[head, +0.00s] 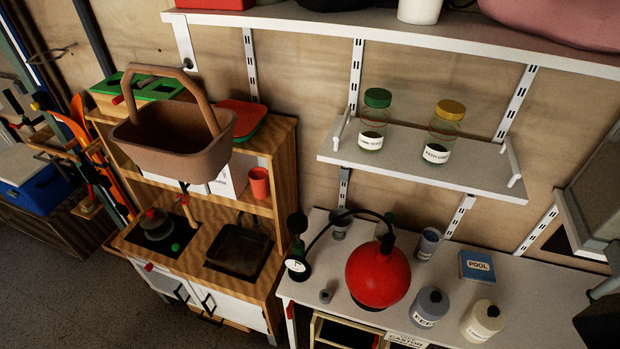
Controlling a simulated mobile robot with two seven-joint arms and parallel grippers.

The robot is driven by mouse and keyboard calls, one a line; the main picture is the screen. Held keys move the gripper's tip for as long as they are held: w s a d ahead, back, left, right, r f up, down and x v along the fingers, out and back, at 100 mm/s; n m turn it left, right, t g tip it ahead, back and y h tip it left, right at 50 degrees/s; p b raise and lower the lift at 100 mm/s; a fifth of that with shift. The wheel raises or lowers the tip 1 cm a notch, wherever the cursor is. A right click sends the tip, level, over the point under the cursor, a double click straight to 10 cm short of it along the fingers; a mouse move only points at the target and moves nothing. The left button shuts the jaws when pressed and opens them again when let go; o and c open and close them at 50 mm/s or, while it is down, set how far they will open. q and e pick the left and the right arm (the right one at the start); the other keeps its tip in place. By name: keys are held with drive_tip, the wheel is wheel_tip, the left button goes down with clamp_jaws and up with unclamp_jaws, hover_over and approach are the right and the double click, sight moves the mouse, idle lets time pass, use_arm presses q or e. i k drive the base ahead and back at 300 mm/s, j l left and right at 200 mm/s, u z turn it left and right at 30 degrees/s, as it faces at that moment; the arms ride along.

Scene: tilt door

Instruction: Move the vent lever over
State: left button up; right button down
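I cannot make out a vent lever with certainty in the head view. A grey, dark-edged panel or box (598,195) is cut off by the right edge, and no lever can be told on it. Neither of my grippers can be made out. A dark blocky shape at the lower right edge is cut off, and I cannot tell what it is.
A white workbench (540,282) holds a red round vessel (378,274), grey and cream bottles and a blue box (477,266). A shelf (390,158) above carries two jars. A toy kitchen (205,245) stands left, with a brown basket (168,138) before it. Floor shows lower left.

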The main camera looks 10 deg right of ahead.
sight(289, 312)
drive_tip(key=k+j+z, duration=0.25)
drive_tip(key=j+z, duration=0.4)
drive_tip(key=j, duration=0.25)
drive_tip(key=j+z, duration=0.35)
drive_tip(key=j, duration=0.3)
drive_tip(key=z, duration=1.6)
